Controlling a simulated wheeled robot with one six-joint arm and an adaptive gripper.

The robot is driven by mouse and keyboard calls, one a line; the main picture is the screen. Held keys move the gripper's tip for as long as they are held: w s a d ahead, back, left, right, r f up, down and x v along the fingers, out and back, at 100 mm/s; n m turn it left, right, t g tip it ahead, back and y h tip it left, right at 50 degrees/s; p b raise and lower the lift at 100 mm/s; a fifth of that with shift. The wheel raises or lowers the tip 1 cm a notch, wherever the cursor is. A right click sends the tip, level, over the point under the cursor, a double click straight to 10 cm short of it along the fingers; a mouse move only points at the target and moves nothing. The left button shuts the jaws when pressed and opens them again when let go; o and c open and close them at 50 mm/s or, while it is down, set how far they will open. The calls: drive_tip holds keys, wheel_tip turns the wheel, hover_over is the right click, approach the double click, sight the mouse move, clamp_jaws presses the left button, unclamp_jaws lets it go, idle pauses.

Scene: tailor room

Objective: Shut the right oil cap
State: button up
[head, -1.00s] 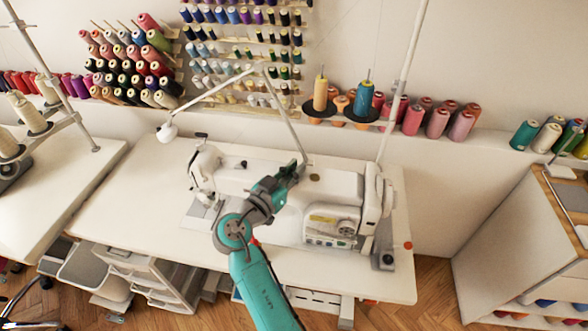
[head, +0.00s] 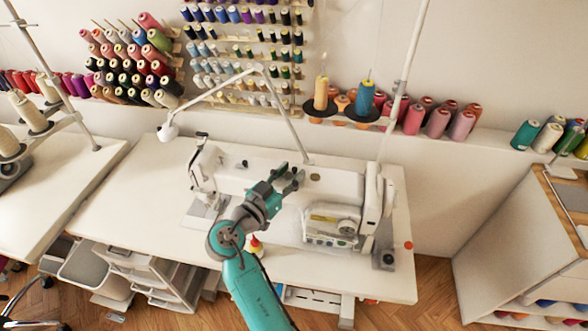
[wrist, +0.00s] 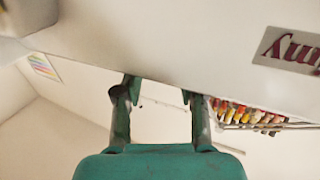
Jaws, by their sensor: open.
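The white sewing machine (head: 338,195) stands on the white table. A small round brownish disc (head: 315,177), which looks like the right oil cap, is on top of its body. Whether its lid is raised is too small to tell. A small dark piece (head: 244,164), perhaps the other cap, shows further left. My gripper (head: 295,178) is open and empty, just left of the disc and apart from it in the head view. In the wrist view, my open fingers (wrist: 162,96) reach toward the underside of a white surface, and no cap shows there.
A thin lamp arm (head: 288,118) rises behind the machine and a thread-stand pole (head: 400,90) stands at its right. A small bottle with a red tip (head: 256,246) stands on the table (head: 130,205) beside my arm. Spool racks (head: 235,55) line the wall.

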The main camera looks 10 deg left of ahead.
drive_tip(key=v, duration=0.9)
drive_tip(key=shift+s+a, duration=0.25)
drive_tip(key=shift+s, duration=0.1)
